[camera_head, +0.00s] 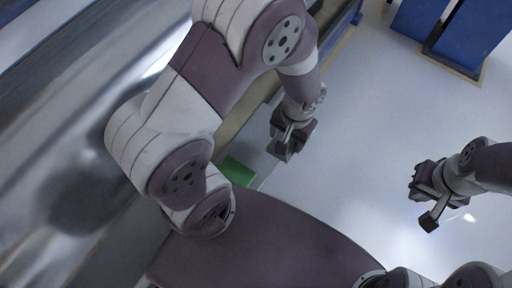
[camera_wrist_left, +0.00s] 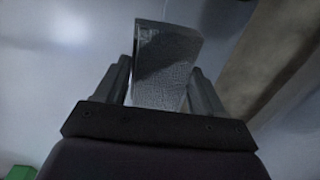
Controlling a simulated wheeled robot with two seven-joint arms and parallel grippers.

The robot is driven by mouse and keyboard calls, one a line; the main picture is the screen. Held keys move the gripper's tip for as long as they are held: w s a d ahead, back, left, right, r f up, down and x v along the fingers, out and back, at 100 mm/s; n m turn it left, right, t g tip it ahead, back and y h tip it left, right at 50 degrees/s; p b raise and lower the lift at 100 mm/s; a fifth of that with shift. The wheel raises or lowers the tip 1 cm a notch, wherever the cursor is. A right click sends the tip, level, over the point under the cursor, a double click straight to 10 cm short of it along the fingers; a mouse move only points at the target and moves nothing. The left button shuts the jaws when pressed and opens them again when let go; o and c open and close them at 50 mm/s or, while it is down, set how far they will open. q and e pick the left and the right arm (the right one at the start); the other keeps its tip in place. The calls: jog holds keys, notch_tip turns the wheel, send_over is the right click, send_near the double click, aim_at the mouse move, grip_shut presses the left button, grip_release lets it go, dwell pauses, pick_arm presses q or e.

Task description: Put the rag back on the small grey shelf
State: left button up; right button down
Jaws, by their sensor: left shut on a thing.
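My left gripper (camera_head: 287,146) hangs low in the middle of the head view, beside the edge of a long beige ledge. In the head view the rag cannot be told clearly from the dark gripper. My right gripper (camera_head: 424,203) is at the right, with its fingers apart and nothing seen between them. I cannot pick out the small grey shelf with certainty in either view.
A green object (camera_head: 238,171) lies left of and below my left gripper; a green corner also shows in the left wrist view (camera_wrist_left: 20,173). A large shiny metal roller (camera_head: 60,150) fills the left. Blue stands (camera_head: 465,38) are at the top right. Pale floor (camera_head: 370,110) is clear between.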

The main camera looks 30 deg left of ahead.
pick_arm(q)
jog(key=a+f, duration=0.1)
jog(key=a, duration=0.1)
jog(key=a+f+b, duration=0.1)
jog(key=a+f, duration=0.1)
jog(key=a, duration=0.1)
jog(key=a+f, duration=0.2)
jog(key=shift+s+a+b, duration=0.15)
jog(key=shift+a+b, duration=0.15)
jog(key=shift+a, duration=0.1)
jog(key=shift+a+f, duration=0.15)
jog(key=shift+f, duration=0.1)
notch_tip(320, 180, down, 4)
jog(key=shift+r+b, duration=0.15)
jog(key=shift+b, duration=1)
jog(key=shift+r, duration=0.15)
jog(key=o, duration=1)
